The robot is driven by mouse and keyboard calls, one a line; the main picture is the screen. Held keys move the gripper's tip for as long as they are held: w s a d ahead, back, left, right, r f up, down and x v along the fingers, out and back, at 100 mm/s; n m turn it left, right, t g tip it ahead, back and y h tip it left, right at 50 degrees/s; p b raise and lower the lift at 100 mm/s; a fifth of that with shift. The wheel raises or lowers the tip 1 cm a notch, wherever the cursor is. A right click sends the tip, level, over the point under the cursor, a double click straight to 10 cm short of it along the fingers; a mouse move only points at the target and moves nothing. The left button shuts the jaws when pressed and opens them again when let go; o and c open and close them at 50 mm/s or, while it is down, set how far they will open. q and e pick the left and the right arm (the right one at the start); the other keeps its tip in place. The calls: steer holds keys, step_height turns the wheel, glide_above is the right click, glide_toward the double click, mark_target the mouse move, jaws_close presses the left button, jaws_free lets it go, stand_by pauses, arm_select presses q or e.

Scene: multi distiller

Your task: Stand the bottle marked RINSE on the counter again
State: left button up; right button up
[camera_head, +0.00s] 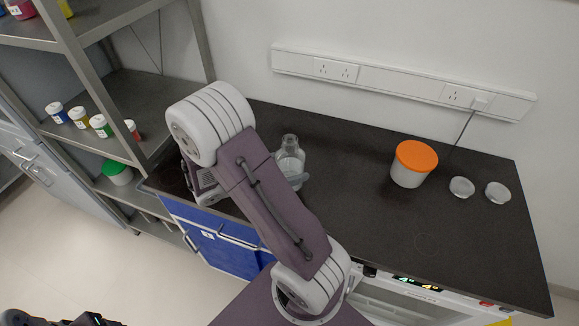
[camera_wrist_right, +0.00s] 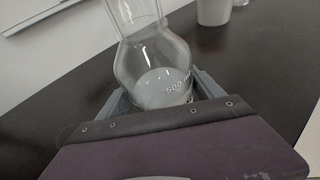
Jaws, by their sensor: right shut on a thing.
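A clear glass bottle (camera_head: 290,152) with a narrow neck stands roughly upright over the dark counter (camera_head: 345,215), just right of my right arm. In the right wrist view the bottle (camera_wrist_right: 150,62) shows a "500 ml" mark and a pale lower part. No RINSE mark is readable. My right gripper (camera_wrist_right: 163,98) is shut on the bottle's lower body, one finger on each side. In the head view my arm hides most of this gripper. The bottle's base is hidden, so I cannot tell whether it touches the counter. My left gripper's fingers are not in view.
A white tub with an orange lid (camera_head: 414,163) stands right of the bottle, with two small round lidded dishes (camera_head: 462,187) (camera_head: 497,192) beyond it. A metal shelf (camera_head: 128,95) with small jars is at the left. The counter's middle and front right are clear.

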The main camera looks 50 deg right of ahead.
steer(key=o, duration=2.1)
steer(key=shift+w+f, duration=0.1)
steer(key=shift+r, duration=0.35)
steer(key=p+v, duration=0.1)
steer(key=v, duration=1.1)
steer(key=shift+p, duration=0.3)
